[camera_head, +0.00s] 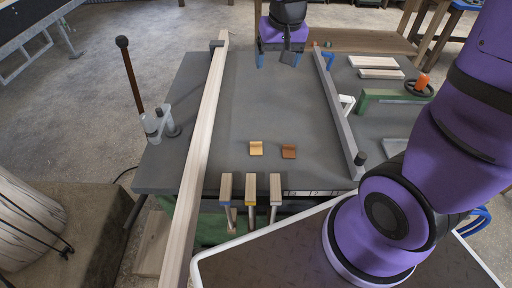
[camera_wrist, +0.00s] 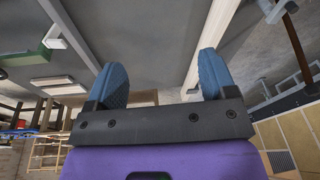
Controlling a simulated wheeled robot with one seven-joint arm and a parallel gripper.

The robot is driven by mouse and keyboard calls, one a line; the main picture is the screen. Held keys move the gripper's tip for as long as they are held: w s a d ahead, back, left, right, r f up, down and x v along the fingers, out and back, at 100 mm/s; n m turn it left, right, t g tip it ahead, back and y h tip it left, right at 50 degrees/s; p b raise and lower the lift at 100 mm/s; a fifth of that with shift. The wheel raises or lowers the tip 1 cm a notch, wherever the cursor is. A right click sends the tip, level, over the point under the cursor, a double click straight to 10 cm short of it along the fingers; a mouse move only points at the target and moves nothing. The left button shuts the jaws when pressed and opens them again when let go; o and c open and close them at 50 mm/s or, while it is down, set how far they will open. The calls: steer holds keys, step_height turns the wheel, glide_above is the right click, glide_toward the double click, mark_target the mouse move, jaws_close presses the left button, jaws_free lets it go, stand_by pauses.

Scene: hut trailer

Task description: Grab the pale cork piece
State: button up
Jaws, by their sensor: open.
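The pale cork piece (camera_head: 256,148) is a small yellowish-tan block lying on the dark grey table (camera_head: 240,105), near its front edge in the head view. A darker brown piece (camera_head: 289,151) lies just right of it, with a gap between them. My gripper (camera_head: 292,60) is over the far side of the table, well beyond both pieces and apart from them. Its two blue fingers are spread wide with nothing between them. The wrist view also shows the open fingers (camera_wrist: 162,75); I cannot make out the cork piece there.
A long wooden beam (camera_head: 207,120) runs along the left, and a grey bar (camera_head: 337,112) along the right. Several clamp-like wooden ends (camera_head: 250,188) stand at the front edge. A green clamp (camera_head: 375,96) lies at right. The table between beam and bar is mostly clear.

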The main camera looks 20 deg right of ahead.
steer(key=w+a+f+g, duration=0.15)
steer(key=w+f, duration=0.35)
steer(key=f, duration=0.7)
steer(key=m, duration=0.2)
glide_above(256, 148)
step_height(256, 148, down, 11)
steer(key=shift+g, duration=0.45)
steer(key=f, duration=0.6)
steer(key=shift+w+a+f, duration=0.2)
steer(key=shift+a+f, duration=0.05)
steer(key=f, duration=0.3)
steer(key=shift+s+d+f, duration=0.2)
steer(key=shift+d+f, duration=0.15)
steer(key=shift+f, duration=0.75)
steer(key=c, duration=1)
